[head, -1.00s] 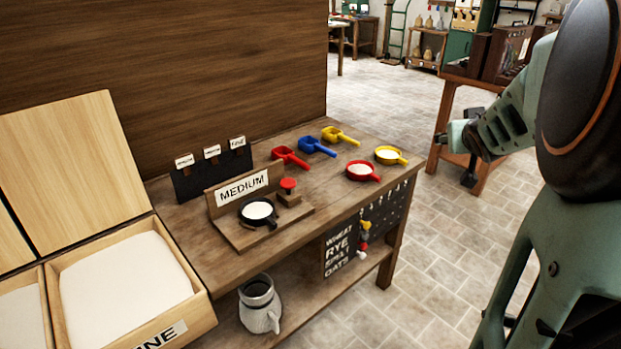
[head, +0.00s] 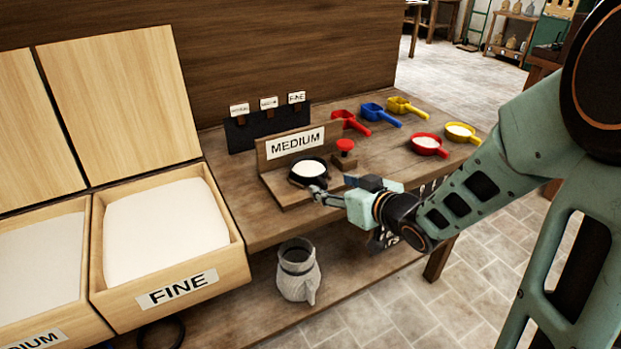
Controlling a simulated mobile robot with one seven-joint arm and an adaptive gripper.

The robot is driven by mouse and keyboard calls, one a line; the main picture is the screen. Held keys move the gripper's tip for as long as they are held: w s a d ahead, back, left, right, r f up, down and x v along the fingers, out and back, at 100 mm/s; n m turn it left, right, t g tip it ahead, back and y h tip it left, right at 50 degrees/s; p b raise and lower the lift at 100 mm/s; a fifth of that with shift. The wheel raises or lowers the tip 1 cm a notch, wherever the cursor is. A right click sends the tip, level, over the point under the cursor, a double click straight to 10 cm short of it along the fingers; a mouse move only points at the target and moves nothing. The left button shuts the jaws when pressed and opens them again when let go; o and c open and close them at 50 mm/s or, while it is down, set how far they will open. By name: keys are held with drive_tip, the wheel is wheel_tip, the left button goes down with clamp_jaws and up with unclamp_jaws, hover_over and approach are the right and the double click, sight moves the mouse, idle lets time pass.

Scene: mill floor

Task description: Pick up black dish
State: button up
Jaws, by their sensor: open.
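The black dish (head: 308,169) holds a white, flour-like fill and sits on a small wooden stand (head: 271,187) behind which a "MEDIUM" sign (head: 296,143) stands. My gripper (head: 317,190) is open at the near side of the dish, close to its handle. The arm reaches in from the right. The gripper covers the handle, and I cannot tell whether the fingers touch it.
A red knob (head: 345,146) stands just right of the dish. A red dish (head: 429,144), a yellow dish (head: 461,132) and colored scoops (head: 380,115) lie farther right. An open "FINE" bin (head: 165,225) is at left. A jug (head: 298,272) stands on the lower shelf.

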sight(324, 182)
drive_tip(key=b+x, duration=0.2)
drive_tip(key=x, duration=0.4)
drive_tip(key=shift+f, duration=0.15)
clamp_jaws()
idle(0.3)
